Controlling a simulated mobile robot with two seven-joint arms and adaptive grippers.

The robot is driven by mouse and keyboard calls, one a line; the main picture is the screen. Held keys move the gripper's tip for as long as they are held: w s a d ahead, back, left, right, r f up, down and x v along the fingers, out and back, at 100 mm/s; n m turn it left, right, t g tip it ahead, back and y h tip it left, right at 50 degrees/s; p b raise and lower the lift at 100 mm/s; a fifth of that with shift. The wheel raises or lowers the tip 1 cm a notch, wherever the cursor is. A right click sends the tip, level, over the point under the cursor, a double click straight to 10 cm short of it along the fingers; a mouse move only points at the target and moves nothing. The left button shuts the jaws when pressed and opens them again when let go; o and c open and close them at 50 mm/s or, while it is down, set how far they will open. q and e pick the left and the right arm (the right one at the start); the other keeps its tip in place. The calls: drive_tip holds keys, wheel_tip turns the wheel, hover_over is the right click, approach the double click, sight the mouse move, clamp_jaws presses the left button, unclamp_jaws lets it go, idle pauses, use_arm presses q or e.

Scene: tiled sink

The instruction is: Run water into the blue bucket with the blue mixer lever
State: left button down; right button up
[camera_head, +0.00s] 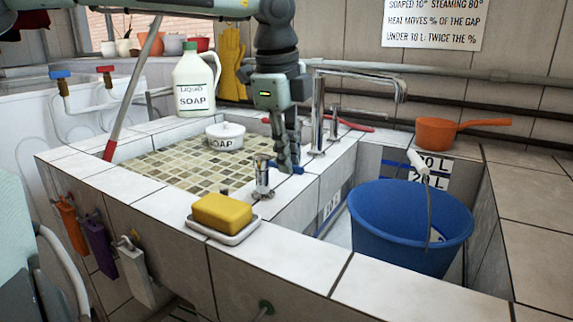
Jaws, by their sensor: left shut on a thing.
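The blue bucket (408,225) stands upright in the tiled basin at the right, its wire handle leaning over the rim with a white grip. A short chrome mixer (262,180) stands on the tiled ledge in the middle, with a blue-tipped lever (298,170) pointing right. My left gripper (285,164) points down from above and is shut at this blue lever; its fingers partly hide the lever. A tall chrome spout (360,72) rises behind and bends right, its end above and behind the bucket. I see no water stream. My right gripper is not in view.
A yellow sponge (222,211) on a white dish sits on the front ledge. A soap jug (195,80), a soap pot (225,135) and a red-ended stick (130,90) are left of my arm. An orange dipper (437,133) rests on the back ledge.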

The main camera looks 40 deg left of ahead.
use_arm(q)
drive_tip(key=c, duration=1.6)
unclamp_jaws()
drive_tip(key=shift+o, duration=0.2)
wheel_tip(320, 180, up, 12)
drive_tip(key=s, duration=0.2)
drive_tip(key=shift+d, duration=0.25)
drive_tip(key=shift+s+f, duration=0.1)
